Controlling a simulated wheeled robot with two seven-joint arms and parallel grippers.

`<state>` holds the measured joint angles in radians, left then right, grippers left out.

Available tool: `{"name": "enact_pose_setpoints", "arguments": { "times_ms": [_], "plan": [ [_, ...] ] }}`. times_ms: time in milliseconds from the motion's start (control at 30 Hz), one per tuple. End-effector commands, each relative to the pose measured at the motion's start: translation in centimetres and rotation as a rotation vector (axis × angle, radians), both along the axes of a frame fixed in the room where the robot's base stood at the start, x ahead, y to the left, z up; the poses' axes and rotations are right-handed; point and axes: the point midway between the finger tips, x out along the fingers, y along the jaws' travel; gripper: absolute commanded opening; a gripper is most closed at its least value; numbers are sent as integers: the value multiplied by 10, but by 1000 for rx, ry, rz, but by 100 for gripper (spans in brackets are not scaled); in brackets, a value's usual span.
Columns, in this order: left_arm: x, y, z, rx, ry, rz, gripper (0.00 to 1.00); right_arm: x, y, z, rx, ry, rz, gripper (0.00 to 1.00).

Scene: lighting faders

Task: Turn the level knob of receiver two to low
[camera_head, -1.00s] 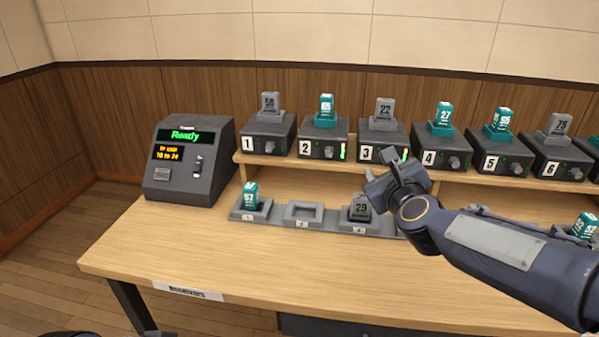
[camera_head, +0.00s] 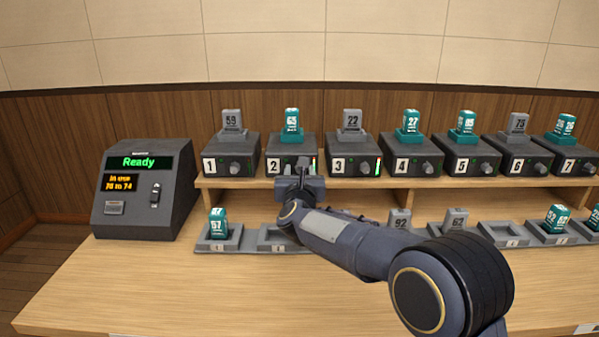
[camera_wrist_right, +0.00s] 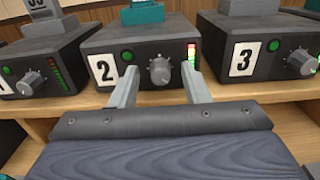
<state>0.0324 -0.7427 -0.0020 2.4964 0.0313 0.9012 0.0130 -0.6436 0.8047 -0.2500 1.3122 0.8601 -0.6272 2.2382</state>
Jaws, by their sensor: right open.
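Receiver two (camera_head: 290,144) is a dark box with a white 2 label, on the shelf between receivers one and three, with a teal block numbered 65 on top. In the right wrist view its level knob (camera_wrist_right: 159,70) is a grey dial beside a lit green-to-red level bar (camera_wrist_right: 190,56) and a green light. My right gripper (camera_wrist_right: 160,82) is open, its fingers on either side of the knob and apart from it as far as I can tell. In the head view my right gripper (camera_head: 299,172) hides most of the knob. My left gripper is not seen.
Receiver one (camera_head: 230,152) and receiver three (camera_head: 352,154) stand close on either side. Below the shelf, a row of grey trays (camera_head: 270,238) holds several numbered blocks. A console (camera_head: 149,188) reading Ready stands at the left. The front of the table is clear.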

Motion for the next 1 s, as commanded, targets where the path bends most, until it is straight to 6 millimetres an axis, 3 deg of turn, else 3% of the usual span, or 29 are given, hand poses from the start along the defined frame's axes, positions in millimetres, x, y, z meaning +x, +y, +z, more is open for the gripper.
{"name": "enact_pose_setpoints", "arguments": {
  "times_ms": [233, 567, 1000],
  "plan": [
    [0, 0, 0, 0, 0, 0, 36, 1, 0, -1, -1, 1, 1, 42],
    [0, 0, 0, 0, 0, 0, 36, 1, 0, 0, -1, 1, 1, 0],
    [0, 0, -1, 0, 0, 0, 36, 1, -1, -1, -89, 1, 0, 0]
  ]
}}
